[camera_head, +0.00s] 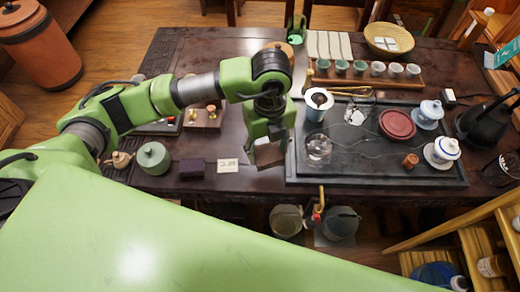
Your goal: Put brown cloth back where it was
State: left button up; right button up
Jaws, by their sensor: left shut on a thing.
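My left gripper (268,142) hangs over the front left part of the tea table, fingers pointing down. It is shut on a small grey-brown folded piece, which looks like the brown cloth (268,156), between its fingers. The cloth is just left of the dark tea tray (300,176), near its front left corner. The fingers hide part of the cloth, and I cannot tell whether it touches the table. My right gripper is not in view.
A white card (228,166), a dark purple box (192,168) and a grey-green lidded jar (153,157) stand left of the gripper. The tray bears a red round dish (397,124), a white-and-blue lidded cup (442,152) and glassware. Several small cups line a wooden stand behind.

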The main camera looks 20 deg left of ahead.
aim_at(262, 149)
pick_arm(q)
jog(key=f, duration=0.1)
jog(key=w+a, duration=0.1)
jog(key=f, duration=0.1)
jog(key=shift+w+a+f, duration=0.25)
jog(key=shift+a+f, duration=0.05)
jog(key=shift+f, duration=0.05)
jog(key=shift+w+a+f, duration=0.2)
jog(key=shift+w+f, duration=0.1)
jog(key=shift+f, duration=0.2)
jog(key=f, duration=0.2)
jog(key=f+p, duration=0.1)
jog(key=shift+w+a+f, duration=0.25)
jog(key=shift+f, duration=0.15)
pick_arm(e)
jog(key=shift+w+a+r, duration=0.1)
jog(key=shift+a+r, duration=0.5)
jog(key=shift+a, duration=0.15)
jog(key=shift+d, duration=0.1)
pick_arm(q)
jog(key=shift+f, duration=0.2)
jog(key=o, duration=1.1)
jog(key=shift+c, duration=0.2)
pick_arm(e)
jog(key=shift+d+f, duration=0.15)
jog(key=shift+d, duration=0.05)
